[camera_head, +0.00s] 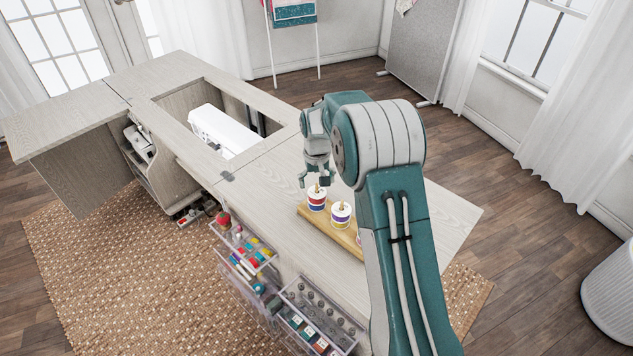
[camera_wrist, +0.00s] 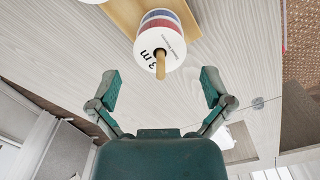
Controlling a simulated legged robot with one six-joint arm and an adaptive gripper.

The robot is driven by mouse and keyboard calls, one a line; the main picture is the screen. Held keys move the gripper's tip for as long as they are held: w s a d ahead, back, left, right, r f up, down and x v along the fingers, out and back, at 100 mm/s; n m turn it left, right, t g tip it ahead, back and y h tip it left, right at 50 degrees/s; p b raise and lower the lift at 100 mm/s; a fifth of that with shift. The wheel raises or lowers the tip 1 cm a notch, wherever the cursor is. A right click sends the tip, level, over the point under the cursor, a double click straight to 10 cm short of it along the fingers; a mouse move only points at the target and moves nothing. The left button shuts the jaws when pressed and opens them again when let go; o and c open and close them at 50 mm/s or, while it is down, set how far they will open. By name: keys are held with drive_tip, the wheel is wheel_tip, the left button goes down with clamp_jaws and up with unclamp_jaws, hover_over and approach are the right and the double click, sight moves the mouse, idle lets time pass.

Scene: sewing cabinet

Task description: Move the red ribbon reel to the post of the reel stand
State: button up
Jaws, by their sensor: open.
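A wooden reel stand (camera_head: 333,231) lies on the pale cabinet top, partly hidden by my arm. On its far end, a white-faced reel with red and blue bands (camera_head: 317,201) sits around a post. Whether it is one reel or a red one stacked on a blue one, I cannot tell. In the wrist view the reel's white top face (camera_wrist: 162,49) shows, with the wooden post tip (camera_wrist: 160,68) standing out of it. My gripper (camera_head: 317,183) is open and empty just above this reel; in the wrist view its fingers (camera_wrist: 161,88) are apart, and the reel is ahead of them.
A purple-banded reel (camera_head: 340,215) stands beside it on the stand; a pinkish one is mostly behind my arm. A white sewing machine (camera_head: 222,131) sits in the cabinet opening. Clear organizers (camera_head: 318,318) hang at the front side. The cabinet top left of the stand is clear.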

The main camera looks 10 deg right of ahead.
wheel_tip(320, 180, up, 12)
idle(0.6)
idle(0.4)
drive_tip(key=s+r+t, duration=0.3)
drive_tip(key=s+r, duration=0.9)
drive_tip(key=s, duration=0.5)
drive_tip(key=s+f+t, duration=0.2)
drive_tip(key=s, duration=1.6)
drive_tip(key=shift+s+t, duration=0.15)
drive_tip(key=shift+t, duration=0.15)
drive_tip(key=shift+a+r, duration=0.1)
